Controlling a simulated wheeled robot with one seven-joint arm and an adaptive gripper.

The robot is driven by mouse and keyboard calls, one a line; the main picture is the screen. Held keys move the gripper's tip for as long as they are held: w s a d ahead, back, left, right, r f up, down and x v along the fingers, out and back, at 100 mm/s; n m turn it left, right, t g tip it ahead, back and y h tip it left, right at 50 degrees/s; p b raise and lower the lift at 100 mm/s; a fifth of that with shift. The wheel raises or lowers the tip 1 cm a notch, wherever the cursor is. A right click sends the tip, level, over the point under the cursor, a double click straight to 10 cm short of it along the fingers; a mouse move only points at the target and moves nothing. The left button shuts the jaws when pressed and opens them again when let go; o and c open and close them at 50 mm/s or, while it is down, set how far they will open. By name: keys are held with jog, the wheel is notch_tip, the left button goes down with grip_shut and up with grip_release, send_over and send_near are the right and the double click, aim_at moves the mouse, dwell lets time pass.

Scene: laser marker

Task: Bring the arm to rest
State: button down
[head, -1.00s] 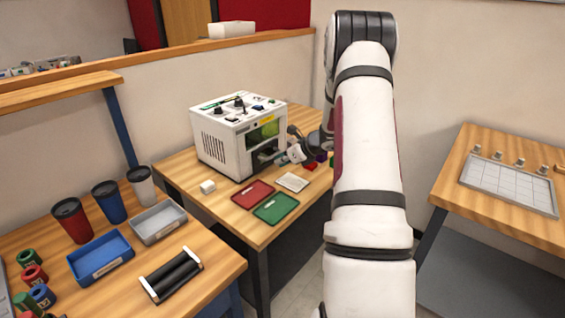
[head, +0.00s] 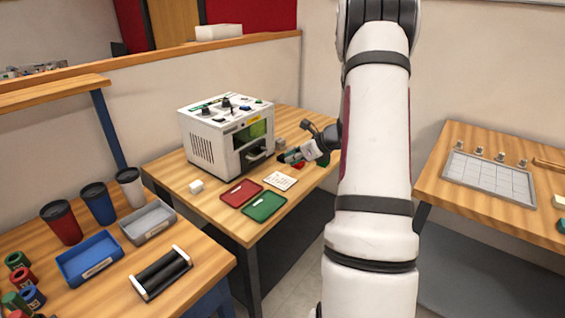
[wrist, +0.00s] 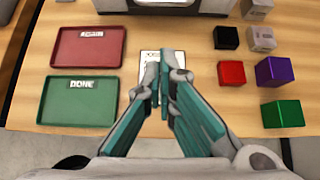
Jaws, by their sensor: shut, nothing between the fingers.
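My gripper (head: 286,157) is at the right side of the laser marker (head: 222,135), above the middle table. In the wrist view, my gripper (wrist: 163,92) is shut and empty, its teal fingers together. It hangs over a white printed card (wrist: 150,66) on the table and hides part of it. My white arm crosses the right half of the head view and covers part of the table behind it.
The red tray (wrist: 97,52) and green DONE tray (wrist: 83,98) lie left of the card. Black (wrist: 226,37), red (wrist: 231,73), purple (wrist: 274,72) and green (wrist: 282,114) cubes stand right of it. A side table (head: 430,190) holds a gridded tray (head: 490,180).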

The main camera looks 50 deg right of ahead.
jog(key=shift+v, duration=1.25)
jog(key=s+a+r+n+g+y+p, duration=0.1)
jog(key=a+r+n, duration=0.45)
jog(key=a, duration=0.45)
jog(key=s+a+r+n+g+y+p, duration=0.1)
jog(key=a+r+n+g, duration=0.1)
jog(key=a+r+n, duration=0.6)
jog(key=s+a+r+n+g+y+p, duration=0.1)
jog(key=s+a+r+n, duration=0.15)
jog(key=a, duration=0.85)
jog(key=s+a+r+n+g+h+p, duration=0.15)
jog(key=s+a+r+n, duration=0.35)
jog(key=s+a+n, duration=0.55)
jog(key=s+a+n+h+p, duration=0.1)
jog(key=s+n+h, duration=0.1)
jog(key=s+n, duration=0.6)
jog(key=s+r, duration=0.1)
jog(key=s, duration=0.2)
jog(key=shift+s+a, duration=0.25)
jog(key=shift+s, duration=0.05)
